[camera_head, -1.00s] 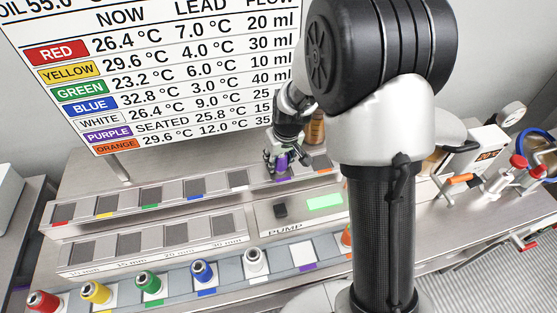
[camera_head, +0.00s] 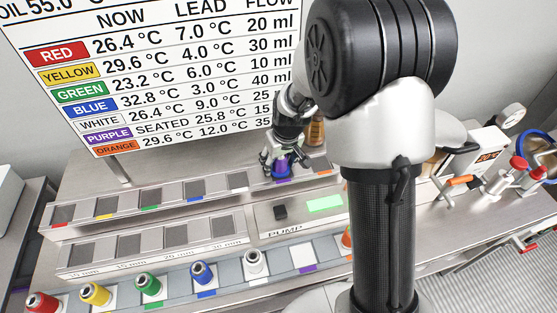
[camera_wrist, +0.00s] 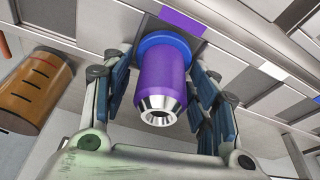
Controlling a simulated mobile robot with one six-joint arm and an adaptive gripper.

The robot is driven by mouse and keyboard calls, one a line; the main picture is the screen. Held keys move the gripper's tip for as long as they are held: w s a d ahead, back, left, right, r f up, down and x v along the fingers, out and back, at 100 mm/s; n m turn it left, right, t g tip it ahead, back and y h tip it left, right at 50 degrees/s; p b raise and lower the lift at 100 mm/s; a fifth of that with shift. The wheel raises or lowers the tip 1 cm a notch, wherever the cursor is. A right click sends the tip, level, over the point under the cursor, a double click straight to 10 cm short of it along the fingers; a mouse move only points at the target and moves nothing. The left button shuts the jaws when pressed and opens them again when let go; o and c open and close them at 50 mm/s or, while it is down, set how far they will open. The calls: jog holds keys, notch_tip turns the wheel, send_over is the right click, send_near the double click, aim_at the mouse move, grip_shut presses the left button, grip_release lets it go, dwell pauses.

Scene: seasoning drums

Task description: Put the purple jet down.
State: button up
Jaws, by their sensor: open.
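The purple jet (camera_wrist: 162,88) has a blue collar and a silver nozzle tip. In the wrist view its collar end rests against a dark square pad, and its tip points toward the camera. In the head view the jet (camera_head: 282,166) is at the right part of the upper rail, by the purple mark. My gripper (camera_head: 280,157) is around it. In the wrist view my gripper (camera_wrist: 162,82) is open, with a blue-padded finger on each side of the jet. A narrow gap shows at the right; contact at the left is hard to tell.
An amber cylinder with black lines (camera_wrist: 38,88) stands close beside my gripper. Red (camera_head: 42,302), yellow (camera_head: 95,292), green (camera_head: 149,284), blue (camera_head: 202,273) and white (camera_head: 255,263) jets line the front rack. The purple-marked front place (camera_head: 303,253) is empty. The pump panel (camera_head: 300,212) is in front.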

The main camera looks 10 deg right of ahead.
jog(key=s+a+f+p+v, duration=0.15)
jog(key=p+v, duration=0.25)
jog(key=v, duration=1.5)
jog(key=s+r+m, duration=0.1)
jog(key=s+r, duration=0.2)
jog(key=s, duration=0.8)
jog(key=s+r+m+t, duration=0.1)
jog(key=s+r, duration=0.3)
jog(key=s, duration=0.7)
jog(key=shift+d+r+h, duration=0.3)
jog(key=shift+d+r, duration=0.05)
jog(key=shift+d, duration=0.05)
jog(key=shift+w, duration=0.1)
